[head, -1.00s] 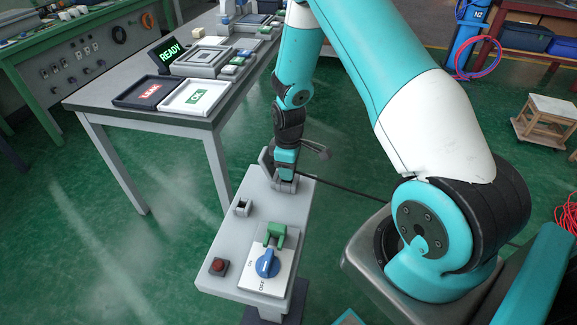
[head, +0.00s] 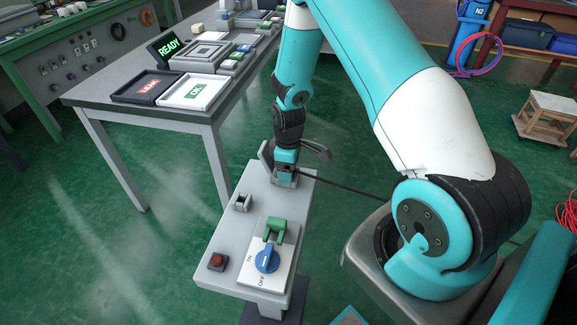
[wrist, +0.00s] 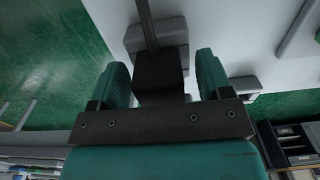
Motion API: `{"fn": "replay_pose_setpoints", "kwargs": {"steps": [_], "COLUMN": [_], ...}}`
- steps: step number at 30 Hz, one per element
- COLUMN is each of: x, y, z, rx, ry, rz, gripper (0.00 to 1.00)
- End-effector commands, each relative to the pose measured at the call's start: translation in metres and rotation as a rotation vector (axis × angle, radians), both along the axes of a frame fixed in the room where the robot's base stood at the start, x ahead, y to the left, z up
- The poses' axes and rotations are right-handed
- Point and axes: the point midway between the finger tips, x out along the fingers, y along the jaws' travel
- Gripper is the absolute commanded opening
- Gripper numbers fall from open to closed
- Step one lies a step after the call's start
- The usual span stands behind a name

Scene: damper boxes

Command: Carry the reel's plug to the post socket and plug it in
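My gripper (head: 285,173) points down at the far end of the grey post top (head: 222,240). The wrist view shows its two teal fingers (wrist: 162,75) apart, on either side of the black plug (wrist: 160,78). A gap shows between the right finger and the plug. The cable (head: 350,189) runs from the plug toward my base at the right. A grey block (wrist: 160,36) lies behind the plug in the wrist view, perhaps the post socket. I cannot tell how deep the plug sits in it.
Behind stands a table (head: 180,117) with LEAK (head: 149,88) and OK (head: 193,92) trays. Green floor is open at left.

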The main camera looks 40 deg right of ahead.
Motion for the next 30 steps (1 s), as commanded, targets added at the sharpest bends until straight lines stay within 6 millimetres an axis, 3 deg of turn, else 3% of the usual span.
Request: {"fn": "replay_pose_setpoints", "kwargs": {"steps": [8, 13, 30], "x": [0.000, 0.001, 0.001], "y": [0.000, 0.000, 0.000], "z": [0.001, 0.013, 0.117], "rx": [0.000, 0.000, -0.001], "ry": [0.000, -0.003, -0.005], "rz": [0.000, 0.000, 0.000], "gripper": [0.72, 0.72, 0.72]}}
